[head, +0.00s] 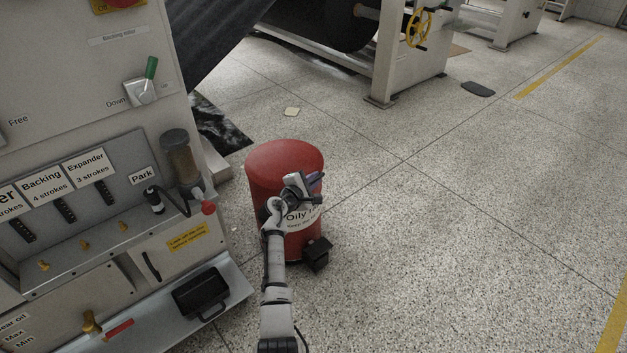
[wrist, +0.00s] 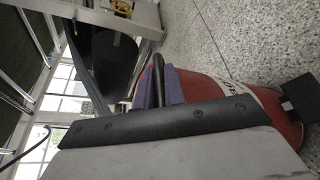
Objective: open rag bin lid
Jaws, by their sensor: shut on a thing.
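The red rag bin (head: 268,200) stands on the floor just right of the machine, with a white "Oily" label on its front. Its round red lid (head: 284,157) lies flat on top and looks closed. My gripper (head: 315,182) is at the front right of the bin, near the lid's rim, and hides part of the label. In the wrist view the purple-grey fingers are closed on a dark bar-like handle (wrist: 157,72). How the handle joins the lid is hidden. The bin's red side (wrist: 205,92) shows behind the fingers. A black pedal (head: 317,253) sits at the bin's foot.
The grey machine (head: 90,170) with levers and labels stands close on the left. A black tray-like part (head: 200,291) juts from its base. A white frame with a dark roll (head: 325,22) is behind. The speckled floor (head: 460,220) to the right is clear.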

